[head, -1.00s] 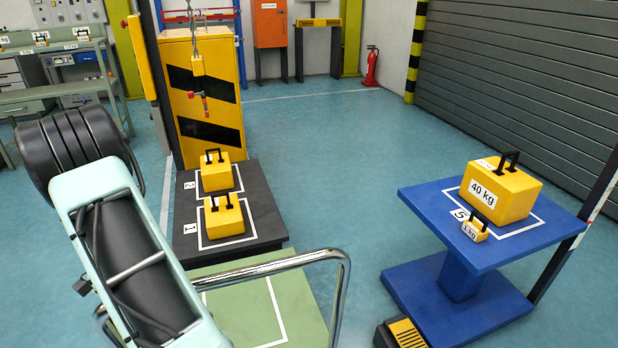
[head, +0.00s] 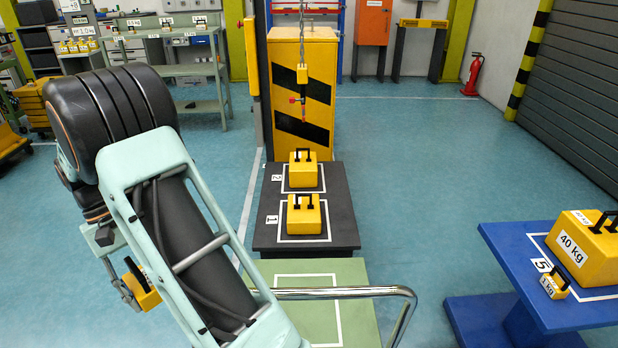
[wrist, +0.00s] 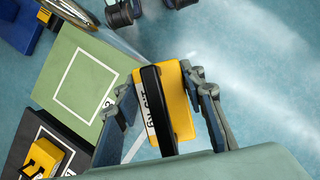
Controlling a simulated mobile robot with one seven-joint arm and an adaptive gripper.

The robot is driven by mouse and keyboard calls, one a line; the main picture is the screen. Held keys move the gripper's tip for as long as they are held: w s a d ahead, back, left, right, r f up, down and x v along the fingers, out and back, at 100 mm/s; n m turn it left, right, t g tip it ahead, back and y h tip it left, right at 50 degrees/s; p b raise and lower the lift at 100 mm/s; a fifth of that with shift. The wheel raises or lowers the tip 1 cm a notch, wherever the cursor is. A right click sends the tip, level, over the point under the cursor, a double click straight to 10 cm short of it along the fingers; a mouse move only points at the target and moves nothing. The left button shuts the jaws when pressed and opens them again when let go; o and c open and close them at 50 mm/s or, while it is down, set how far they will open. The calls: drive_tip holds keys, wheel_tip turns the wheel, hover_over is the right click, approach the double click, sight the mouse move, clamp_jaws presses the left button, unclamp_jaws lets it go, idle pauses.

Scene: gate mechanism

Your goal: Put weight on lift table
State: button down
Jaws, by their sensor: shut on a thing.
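My gripper (wrist: 165,88) is shut on a yellow weight (wrist: 180,110) with a black handle and a white label I cannot read. In the head view the held weight (head: 146,290) hangs at the lower left, partly hidden behind my arm, above the floor.
A black platform (head: 343,215) bears two yellow weights, on squares 1 (head: 304,217) and 2 (head: 302,172). A green platform (head: 355,290) with a chrome rail (head: 375,291) lies in front. A striped yellow cabinet (head: 275,60) stands behind. Open floor separates the platforms from the blue table.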

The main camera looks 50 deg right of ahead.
sight(138, 277)
drive_tip(key=r+p, duration=0.1)
drive_tip(key=p, duration=0.1)
drive_tip(key=r+p, duration=0.4)
drive_tip(key=shift+s+a+r+p, duration=0.15)
drive_tip(key=shift+s+r+p, duration=0.05)
drive_tip(key=shift+s+p, duration=0.2)
drive_tip(key=r+p, duration=0.2)
drive_tip(key=p, duration=0.2)
drive_tip(key=s+r+p, duration=0.1)
drive_tip(key=r+p, duration=0.1)
drive_tip(key=p, duration=0.1)
drive_tip(key=shift+s+r+p, duration=0.15)
drive_tip(key=shift+r+p, duration=0.05)
drive_tip(key=shift+p, duration=0.2)
drive_tip(key=p, duration=0.1)
drive_tip(key=r+p, duration=0.1)
drive_tip(key=p, duration=0.1)
drive_tip(key=shift+s+r, duration=0.25)
drive_tip(key=shift+s, duration=0.05)
drive_tip(key=shift+d, duration=0.2)
